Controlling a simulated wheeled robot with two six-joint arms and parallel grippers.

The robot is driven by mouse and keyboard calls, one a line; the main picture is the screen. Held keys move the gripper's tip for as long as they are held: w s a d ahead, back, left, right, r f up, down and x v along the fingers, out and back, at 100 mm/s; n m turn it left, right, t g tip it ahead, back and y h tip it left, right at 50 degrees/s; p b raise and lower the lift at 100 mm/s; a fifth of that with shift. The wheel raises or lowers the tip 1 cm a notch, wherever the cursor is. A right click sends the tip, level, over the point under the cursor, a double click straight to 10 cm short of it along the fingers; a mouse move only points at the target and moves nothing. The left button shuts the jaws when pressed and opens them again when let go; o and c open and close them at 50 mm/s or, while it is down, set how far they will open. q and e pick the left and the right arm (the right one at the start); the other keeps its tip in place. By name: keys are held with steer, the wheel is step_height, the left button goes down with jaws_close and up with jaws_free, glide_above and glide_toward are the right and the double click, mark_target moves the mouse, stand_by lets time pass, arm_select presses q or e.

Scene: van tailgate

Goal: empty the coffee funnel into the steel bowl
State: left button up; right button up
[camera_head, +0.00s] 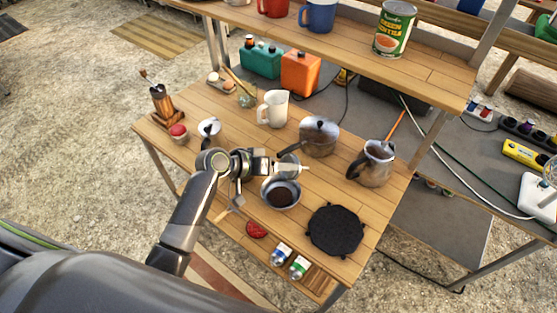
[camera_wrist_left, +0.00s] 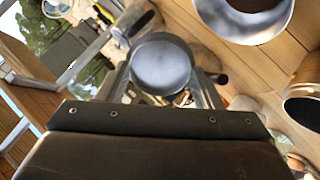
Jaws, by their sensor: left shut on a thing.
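My left gripper (camera_head: 288,167) is above the wooden table and shut on a small round grey metal piece, which looks like the coffee funnel (camera_head: 289,159). In the left wrist view the funnel (camera_wrist_left: 162,66) shows as a round grey face between the two fingers; I cannot tell whether anything is inside it. The steel bowl (camera_head: 295,188) stands on the table just below the gripper in the head view, with dark matter at its bottom. The bowl (camera_wrist_left: 215,22) also shows at the top right of the left wrist view. My right gripper is out of view.
A lidded pot (camera_head: 320,140) and a steel jug (camera_head: 374,168) stand behind and to the right. A white pitcher (camera_head: 273,108) is farther back. A black round mat (camera_head: 335,231) lies right of the bowl. A shelf (camera_head: 350,50) overhangs the table's back.

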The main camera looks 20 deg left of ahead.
mark_target(290, 155)
arm_select(q)
steer(key=shift+w+d+r+g+y+p, duration=0.2)
steer(key=shift+r+g+y+p, duration=0.25)
steer(key=shift+p, duration=1)
steer(key=shift+w+d+r+g+y+p, duration=0.15)
steer(key=shift+r+g+y+p, duration=0.25)
steer(key=shift+p, duration=1.05)
steer(key=shift+d+r+g+y+p, duration=0.2)
steer(key=shift+y+p, duration=0.25)
steer(key=shift+p, duration=0.4)
steer(key=shift+w+g, duration=0.1)
steer(key=shift+g, duration=0.15)
steer(key=shift+w+d+g+y, duration=0.15)
steer(key=shift+g+y, duration=0.15)
steer(key=shift+y, duration=0.2)
steer(key=g+y, duration=0.1)
steer(key=d+r+g+y, duration=0.1)
steer(key=y, duration=0.1)
steer(key=shift+w+r, duration=0.3)
steer(key=shift+w, duration=0.05)
steer(key=shift+w+d+r+g+y, duration=0.1)
steer(key=shift+r+g+y, duration=0.15)
steer(key=shift+g+y, duration=0.35)
steer(key=shift+w+d+r+g+y, duration=0.1)
steer(key=shift+r+g+y, duration=0.15)
steer(key=shift+g+y, duration=0.35)
